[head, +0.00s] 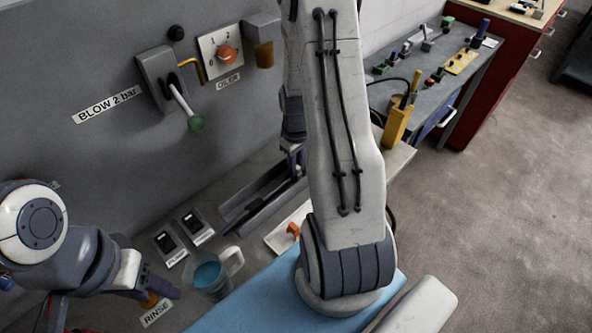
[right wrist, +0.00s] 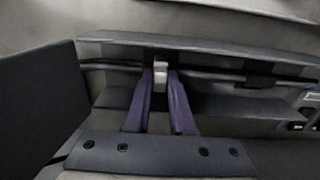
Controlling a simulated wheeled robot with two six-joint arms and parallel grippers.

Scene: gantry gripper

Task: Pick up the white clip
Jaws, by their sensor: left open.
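The white clip (right wrist: 160,76) shows in the right wrist view as a small pale block on a dark rod (right wrist: 220,74) that runs across the picture. The purple fingers of my right gripper (right wrist: 161,82) stand on either side of it, their tips very close to its sides. I cannot tell whether they press on it. In the head view my right gripper (head: 293,157) is mostly hidden behind my right arm, and the clip is not visible there. My left gripper (head: 158,287) is open and empty at the lower left, near the blue-filled mug (head: 226,265).
A grey trough (head: 262,207) holds the dark rod along the wall. A white tray (head: 279,240) with an orange item and a blue mat (head: 245,303) lie in front. A valve lever (head: 185,103) sticks out of the wall panel. A yellow holder (head: 396,126) stands at the right.

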